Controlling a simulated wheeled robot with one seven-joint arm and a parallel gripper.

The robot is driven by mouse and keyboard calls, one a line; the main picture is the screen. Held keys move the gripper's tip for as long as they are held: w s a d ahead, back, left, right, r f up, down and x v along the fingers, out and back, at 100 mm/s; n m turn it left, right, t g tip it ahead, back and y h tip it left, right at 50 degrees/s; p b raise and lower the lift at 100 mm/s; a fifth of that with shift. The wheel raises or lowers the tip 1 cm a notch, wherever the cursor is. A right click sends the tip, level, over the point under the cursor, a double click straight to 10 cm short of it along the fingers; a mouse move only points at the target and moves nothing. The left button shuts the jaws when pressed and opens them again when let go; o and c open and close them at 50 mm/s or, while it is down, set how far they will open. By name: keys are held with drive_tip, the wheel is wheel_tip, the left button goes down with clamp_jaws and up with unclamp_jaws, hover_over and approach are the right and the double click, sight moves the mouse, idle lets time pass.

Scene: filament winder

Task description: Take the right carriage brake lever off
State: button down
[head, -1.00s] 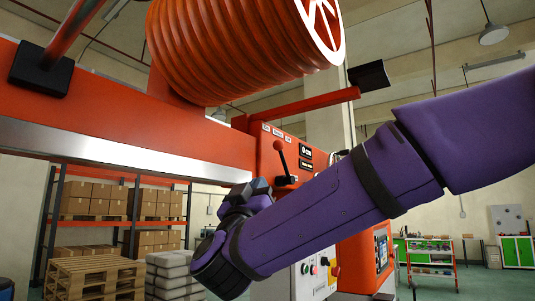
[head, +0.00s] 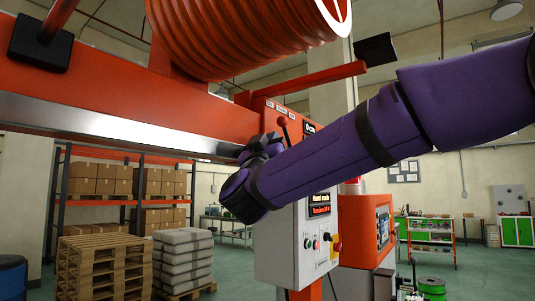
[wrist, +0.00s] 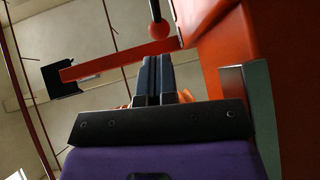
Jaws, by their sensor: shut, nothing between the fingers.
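The brake lever (head: 282,122) has a red ball knob on a short dark shaft and stands on the orange carriage housing. Its base is hidden behind my arm in the head view. My gripper (head: 270,141) is in front of the housing, just left of and below the knob in the picture. In the wrist view my gripper's two dark fingers (wrist: 158,72) are together and empty. The lever's red knob (wrist: 159,30) shows just beyond the fingertips, with a visible gap. I cannot tell the exact depth between them.
A large ribbed orange drum (head: 245,35) hangs above. The long orange beam (head: 110,105) with a metal strip runs left. Below my arm is a grey control box (head: 290,245) with buttons and a lit display. Pallets and shelves stand behind at left.

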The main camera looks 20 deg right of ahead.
sight(283, 122)
drive_tip(key=shift+x, duration=2.8)
drive_tip(key=shift+w+d+r+m+g, duration=0.1)
drive_tip(key=shift+d+r+m+g, duration=0.15)
drive_tip(key=shift+g, duration=0.2)
drive_tip(key=shift+w+d+r+m+g, duration=0.15)
drive_tip(key=shift+r+g, duration=0.15)
drive_tip(key=shift+g, duration=0.15)
drive_tip(key=shift+w+d+r+m+g+y, duration=0.25)
drive_tip(key=shift+d+r+g+y, duration=0.1)
drive_tip(key=shift+g, duration=0.15)
drive_tip(key=shift+w+d+r+m+g+y, duration=0.15)
drive_tip(key=shift+d+r+m+g+y, duration=0.15)
drive_tip(key=shift+g, duration=0.2)
drive_tip(key=shift+w+d+r+m+g+y, duration=0.15)
drive_tip(key=shift+w+d+r+g+y, duration=0.15)
drive_tip(key=shift+d+g+y, duration=0.2)
drive_tip(key=shift+w+d+r+m+g+y, duration=0.1)
drive_tip(key=shift+w+d+r+g+y, duration=0.2)
drive_tip(key=shift+g, duration=0.3)
drive_tip(key=shift+g+y, duration=0.75)
drive_tip(key=shift+g, duration=0.05)
drive_tip(key=shift+s+d+r+x, duration=0.1)
drive_tip(key=shift+x, duration=0.75)
drive_tip(key=shift+s+d+r+x, duration=0.1)
drive_tip(key=shift+x, duration=0.8)
drive_tip(key=shift+s+d+x, duration=0.1)
drive_tip(key=shift+d+x, duration=0.05)
drive_tip(key=shift+x, duration=0.7)
drive_tip(key=shift+d, duration=0.1)
